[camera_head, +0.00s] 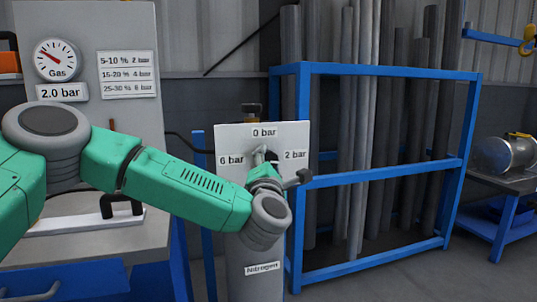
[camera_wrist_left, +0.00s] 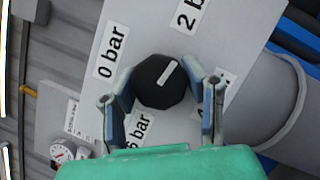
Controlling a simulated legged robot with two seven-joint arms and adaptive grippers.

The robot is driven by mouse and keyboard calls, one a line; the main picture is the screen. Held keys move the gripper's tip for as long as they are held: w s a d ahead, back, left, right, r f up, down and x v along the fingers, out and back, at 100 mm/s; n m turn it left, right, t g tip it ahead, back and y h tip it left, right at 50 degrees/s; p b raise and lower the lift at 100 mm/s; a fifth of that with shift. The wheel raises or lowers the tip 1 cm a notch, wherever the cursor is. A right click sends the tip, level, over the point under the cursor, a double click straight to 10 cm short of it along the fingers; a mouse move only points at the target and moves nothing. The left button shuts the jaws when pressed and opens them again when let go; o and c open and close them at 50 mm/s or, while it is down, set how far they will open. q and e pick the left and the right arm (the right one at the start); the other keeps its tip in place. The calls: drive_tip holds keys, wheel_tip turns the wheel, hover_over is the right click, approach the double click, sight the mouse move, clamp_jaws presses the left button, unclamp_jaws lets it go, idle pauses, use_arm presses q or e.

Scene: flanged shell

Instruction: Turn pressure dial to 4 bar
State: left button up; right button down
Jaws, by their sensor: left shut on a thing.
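The pressure dial (camera_wrist_left: 152,88) is a black round knob with a white pointer on a pale panel (camera_head: 232,137). In the wrist view its pointer points close to the "2 b..." label (camera_wrist_left: 188,14), slightly toward the partly covered label on the right. "0 bar" (camera_wrist_left: 110,50) and "6 bar" (camera_wrist_left: 140,130) also show. My left gripper (camera_wrist_left: 166,92) is shut on the dial, one finger on each side. In the head view my left gripper (camera_head: 268,160) is at the panel's middle and mostly hides the dial. My right gripper is out of view.
A gas gauge (camera_head: 56,60) hangs at left above a "2.0 bar" sign (camera_head: 61,92). A chart (camera_head: 128,74) pairs percentages with pressures. A grey nitrogen cylinder (camera_head: 250,283) stands below the panel. A blue rack (camera_head: 375,175) with upright pipes stands close on the right.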

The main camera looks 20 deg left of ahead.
use_arm(q)
drive_tip(key=m+g+p, duration=0.1)
drive_tip(key=m+p, duration=0.3)
drive_tip(key=p, duration=0.2)
drive_tip(key=m+g+h+p, duration=0.1)
drive_tip(key=m+g+p, duration=0.1)
drive_tip(key=m+p, duration=0.2)
drive_tip(key=m+g+p, duration=0.1)
drive_tip(key=m+p, duration=0.3)
drive_tip(key=p, duration=0.4)
drive_tip(key=shift+s+m+g, duration=0.1)
drive_tip(key=shift+m+g, duration=0.2)
drive_tip(key=shift+g, duration=0.1)
drive_tip(key=shift+f+m+g+p, duration=0.2)
drive_tip(key=shift+m+g+p, duration=0.2)
drive_tip(key=shift+m+p, duration=0.85)
drive_tip(key=shift+n+p, duration=0.3)
drive_tip(key=shift+n, duration=0.05)
drive_tip(key=o, duration=1.2)
drive_tip(key=shift+c, duration=0.2)
drive_tip(key=shift+r, duration=0.1)
drive_tip(key=shift+d, duration=0.1)
drive_tip(key=v, duration=1.1)
drive_tip(key=shift+s+d, duration=0.2)
drive_tip(key=shift+s, duration=0.15)
